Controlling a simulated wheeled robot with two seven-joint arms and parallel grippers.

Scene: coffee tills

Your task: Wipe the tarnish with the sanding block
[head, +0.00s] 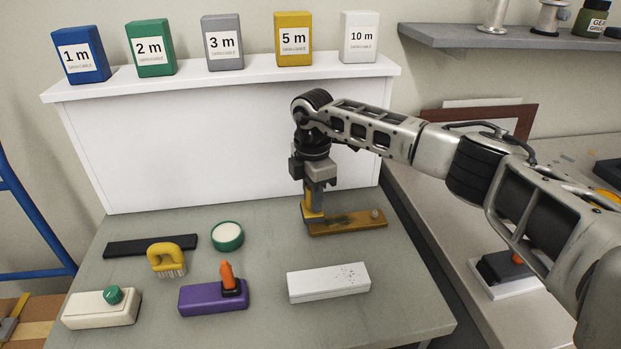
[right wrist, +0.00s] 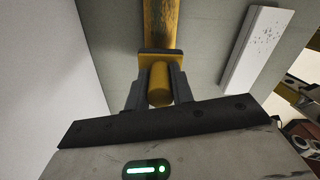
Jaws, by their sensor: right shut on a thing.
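The sanding block is in my right gripper (head: 314,192). It has a yellow handle (right wrist: 160,84) and a flat base with a dark edge, and its yellow side (head: 312,216) shows in the head view. It is upright at the left end of the brass bar (head: 370,228); whether it presses on the bar I cannot tell. The dark brown tarnish (head: 342,221) lies along the top of the bar, just right of the block, and also shows in the right wrist view (right wrist: 160,22). The jaws hide part of the block. My left gripper is out of view.
A white speckled bar (head: 328,283) lies in front of the brass bar. To the left are a purple block (head: 212,298), a yellow brush (head: 170,258), a green tin (head: 228,237), a cream block (head: 100,312) and a dark strip (head: 150,246). A white ledge (head: 230,78) with labelled boxes stands behind.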

